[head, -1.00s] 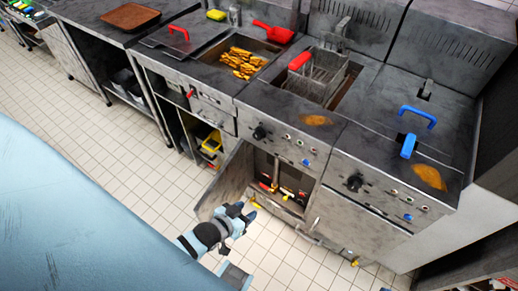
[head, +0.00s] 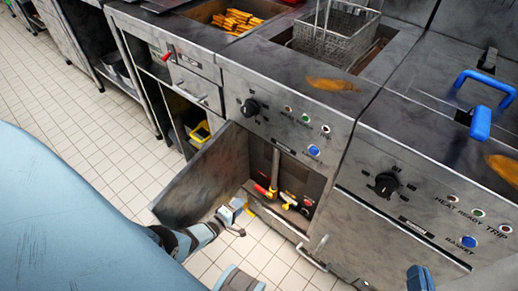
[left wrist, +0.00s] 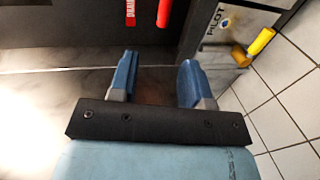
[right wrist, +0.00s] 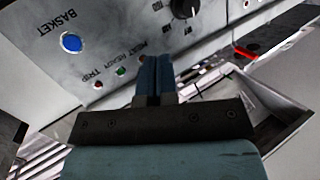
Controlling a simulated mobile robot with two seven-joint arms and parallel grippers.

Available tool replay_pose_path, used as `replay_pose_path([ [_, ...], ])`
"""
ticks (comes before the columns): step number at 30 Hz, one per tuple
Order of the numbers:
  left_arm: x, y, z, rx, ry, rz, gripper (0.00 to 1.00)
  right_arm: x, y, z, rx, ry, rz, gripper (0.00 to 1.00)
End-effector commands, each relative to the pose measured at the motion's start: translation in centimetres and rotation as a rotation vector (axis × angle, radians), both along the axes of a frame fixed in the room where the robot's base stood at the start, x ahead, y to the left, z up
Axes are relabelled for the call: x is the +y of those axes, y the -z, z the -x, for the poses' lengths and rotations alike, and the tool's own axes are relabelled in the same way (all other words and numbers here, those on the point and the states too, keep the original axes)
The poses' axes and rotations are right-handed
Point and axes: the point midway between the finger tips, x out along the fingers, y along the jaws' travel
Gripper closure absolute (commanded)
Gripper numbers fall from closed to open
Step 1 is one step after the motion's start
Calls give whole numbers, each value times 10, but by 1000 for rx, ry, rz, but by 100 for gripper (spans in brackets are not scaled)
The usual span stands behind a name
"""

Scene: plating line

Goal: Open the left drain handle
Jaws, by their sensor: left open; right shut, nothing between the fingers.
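The fryer cabinet (head: 262,160) stands with its door (head: 205,178) swung open. Inside, a red handle (head: 265,190) is low on the left, with a yellow handle (head: 288,200) and another red part (head: 307,201) to its right. My left gripper (head: 236,213) is just in front of the opening, below the left red handle. In the left wrist view its fingers (left wrist: 156,78) are open and empty. A red handle (left wrist: 164,12) lies ahead of them beside a red drain label (left wrist: 130,12). My right gripper (head: 420,278) is shut and empty, in front of the right fryer.
In the left wrist view, a yellow-tipped handle (left wrist: 262,41) is right of the fingers, near the pilot label. The open door is close to my left arm. A black knob (head: 386,184) and a blue button (head: 468,241) sit on the right fryer's front. Tiled floor (head: 120,165) is clear at left.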

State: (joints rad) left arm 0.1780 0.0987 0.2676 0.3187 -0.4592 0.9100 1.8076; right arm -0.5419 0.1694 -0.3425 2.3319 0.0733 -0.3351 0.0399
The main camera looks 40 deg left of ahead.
Motion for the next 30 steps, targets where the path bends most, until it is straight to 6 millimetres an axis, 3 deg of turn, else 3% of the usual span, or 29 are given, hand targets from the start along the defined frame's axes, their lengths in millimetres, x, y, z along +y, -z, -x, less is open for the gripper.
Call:
replay_pose_path([
  [1, -1, 8, 0, -1, -1, 13, 56, 1, 3, 0, -12, -3, -8, 100],
  [8, -4, 14, -14, -6, -3, 36, 56, 7, -11, -1, -77, -17, -48, 100],
  [15, -8, 26, -61, -7, -4, 35, 56, 21, -51, 1, -270, -62, -174, 100],
  [24, -12, 37, -116, -5, -4, 34, 56, 26, -10, -1, -153, -105, -138, 100],
  [30, -14, 37, -133, -3, -2, 33, 56, 28, 6, -2, -96, -121, -113, 100],
])
